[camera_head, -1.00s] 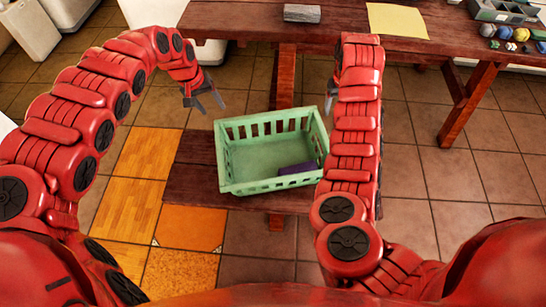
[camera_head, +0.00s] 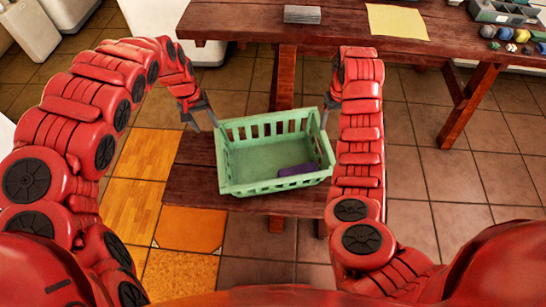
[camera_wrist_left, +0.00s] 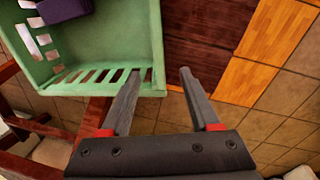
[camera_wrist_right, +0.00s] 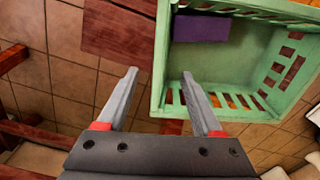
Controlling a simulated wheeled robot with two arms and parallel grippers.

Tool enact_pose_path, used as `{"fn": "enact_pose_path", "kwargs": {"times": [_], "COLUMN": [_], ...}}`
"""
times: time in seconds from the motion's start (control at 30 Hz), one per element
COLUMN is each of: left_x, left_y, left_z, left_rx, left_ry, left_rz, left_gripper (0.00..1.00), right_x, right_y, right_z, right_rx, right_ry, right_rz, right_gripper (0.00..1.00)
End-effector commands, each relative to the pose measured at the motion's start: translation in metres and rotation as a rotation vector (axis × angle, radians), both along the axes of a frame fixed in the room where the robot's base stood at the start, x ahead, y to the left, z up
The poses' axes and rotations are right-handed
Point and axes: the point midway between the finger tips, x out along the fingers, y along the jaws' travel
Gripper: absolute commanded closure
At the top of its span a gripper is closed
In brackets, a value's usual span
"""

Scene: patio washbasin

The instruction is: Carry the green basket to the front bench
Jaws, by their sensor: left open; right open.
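The green basket (camera_head: 228,187), slatted and open-topped, stands upright on a low dark wooden bench (camera_head: 195,187). A purple item lies inside it (camera_head: 297,169). My left gripper (camera_head: 203,119) is open at the basket's far left corner; in the left wrist view the basket's edge (camera_wrist_left: 158,45) shows between its fingers. My right gripper (camera_head: 328,117) is open near the far right corner, partly hidden by my arm. In the right wrist view its fingers (camera_wrist_right: 160,73) straddle the line of the basket's side wall. I cannot tell whether either gripper touches the basket.
A wooden table (camera_head: 245,22) stands behind the bench, with a grey block (camera_head: 301,14), a yellow sheet (camera_head: 397,21) and a tray (camera_head: 500,12) with several small balls beside it. White containers stand at the back left. The tiled floor at right is clear.

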Motion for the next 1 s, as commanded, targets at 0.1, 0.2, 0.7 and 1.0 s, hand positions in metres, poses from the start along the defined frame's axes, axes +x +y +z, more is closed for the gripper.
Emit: {"fn": "enact_pose_path", "kwargs": {"times": [0.1,0.2,0.7,1.0], "left_x": [-0.002,-0.007,-0.005,-0.005], "left_y": [-0.005,-0.009,-0.011,-0.019], "left_z": [-0.009,-0.017,-0.054,-0.110], "left_rx": [-0.002,-0.005,-0.005,-0.005], "left_ry": [0.003,0.011,0.007,0.009], "left_rz": [-0.003,-0.007,-0.005,-0.005], "left_gripper": [0.38,0.38,0.38,0.38], "right_x": [-0.001,-0.001,-0.002,-0.002], "right_y": [-0.001,-0.001,0.001,0.001], "right_z": [-0.009,-0.016,-0.053,-0.108], "right_rx": [0.002,0.005,0.006,0.007], "right_ry": [0.000,0.001,0.004,0.003], "right_rz": [-0.002,-0.003,-0.003,-0.003], "right_gripper": [0.33,0.33,0.33,0.33]}}
